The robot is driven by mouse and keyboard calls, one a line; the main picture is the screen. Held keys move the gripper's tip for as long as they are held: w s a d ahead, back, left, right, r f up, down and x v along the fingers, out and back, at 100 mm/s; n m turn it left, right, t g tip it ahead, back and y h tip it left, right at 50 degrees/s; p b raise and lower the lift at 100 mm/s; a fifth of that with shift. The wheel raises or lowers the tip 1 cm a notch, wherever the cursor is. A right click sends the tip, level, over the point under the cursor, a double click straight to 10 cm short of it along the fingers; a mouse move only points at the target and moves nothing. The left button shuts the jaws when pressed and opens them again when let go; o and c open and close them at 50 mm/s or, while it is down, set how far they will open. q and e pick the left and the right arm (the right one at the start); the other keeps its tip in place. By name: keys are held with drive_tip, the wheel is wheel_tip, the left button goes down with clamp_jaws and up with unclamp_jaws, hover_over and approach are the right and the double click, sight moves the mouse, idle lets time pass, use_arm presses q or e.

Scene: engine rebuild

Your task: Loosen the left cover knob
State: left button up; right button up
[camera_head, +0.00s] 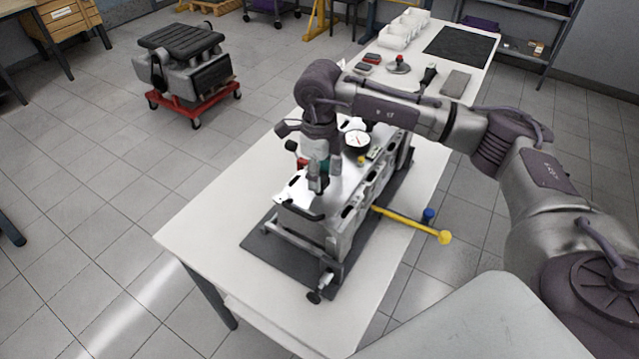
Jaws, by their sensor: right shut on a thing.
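The engine block (345,215) stands on a dark mat (262,256) on the white table, with a bright metal cover (345,181) on top. My right gripper (317,186) reaches down from above to the near left end of the cover. Its fingers are shut on the left cover knob, which is mostly hidden between them. A black handle-like part (300,211) sits at the near end of the cover, just below the fingers. My left gripper is not in view.
A round dial gauge (357,141) stands on the cover behind the gripper. A yellow-handled tool (420,226) sticks out to the right near a blue cap (429,215). White bins (404,30) and small parts lie at the far end. The table's near left (215,222) is clear.

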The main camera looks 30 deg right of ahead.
drive_tip(key=n+b, duration=0.5)
drive_tip(key=shift+f+n, duration=0.2)
drive_tip(key=shift+n, duration=0.1)
drive_tip(key=n+b, duration=0.3)
drive_tip(key=shift+n, duration=0.3)
drive_tip(key=n+b, duration=0.1)
drive_tip(key=n, duration=0.1)
drive_tip(key=shift+r+n+b, duration=0.1)
drive_tip(key=shift+n+b, duration=0.2)
drive_tip(key=shift+n, duration=0.1)
drive_tip(key=n+b, duration=0.2)
drive_tip(key=n, duration=0.1)
drive_tip(key=shift+n, duration=0.3)
drive_tip(key=n+b, duration=0.1)
drive_tip(key=n, duration=0.1)
drive_tip(key=shift+n, duration=0.3)
drive_tip(key=n+b, duration=0.1)
drive_tip(key=n, duration=0.2)
drive_tip(key=shift+n, duration=0.3)
drive_tip(key=shift+n+b, duration=0.4)
drive_tip(key=shift+n, duration=1.3)
drive_tip(key=shift+r, duration=0.1)
drive_tip(key=shift+n, duration=0.3)
